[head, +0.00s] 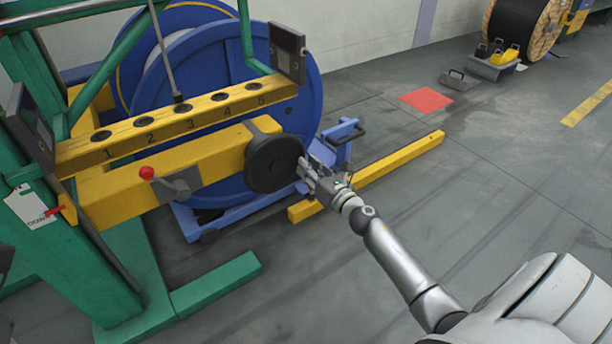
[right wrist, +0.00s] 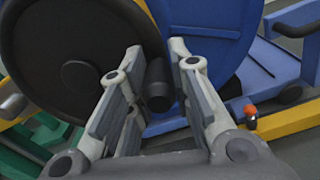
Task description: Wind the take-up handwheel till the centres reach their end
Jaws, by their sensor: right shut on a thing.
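The take-up handwheel (head: 273,163) is a black disc on the end of a yellow arm (head: 210,160). In the right wrist view the handwheel (right wrist: 75,55) fills the upper left, with a dark crank handle (right wrist: 158,85) standing out near its right rim. My right gripper (head: 306,172) is at the handwheel's right edge. In the right wrist view its fingers (right wrist: 155,75) lie on both sides of the handle, shut on it. The large blue reel (head: 285,105) stands behind the handwheel. The centres cannot be told apart here. My left gripper is not in view.
Green frame posts (head: 60,260) stand at left. A blue trolley (head: 240,205) and a yellow floor beam (head: 390,170) lie below and right.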

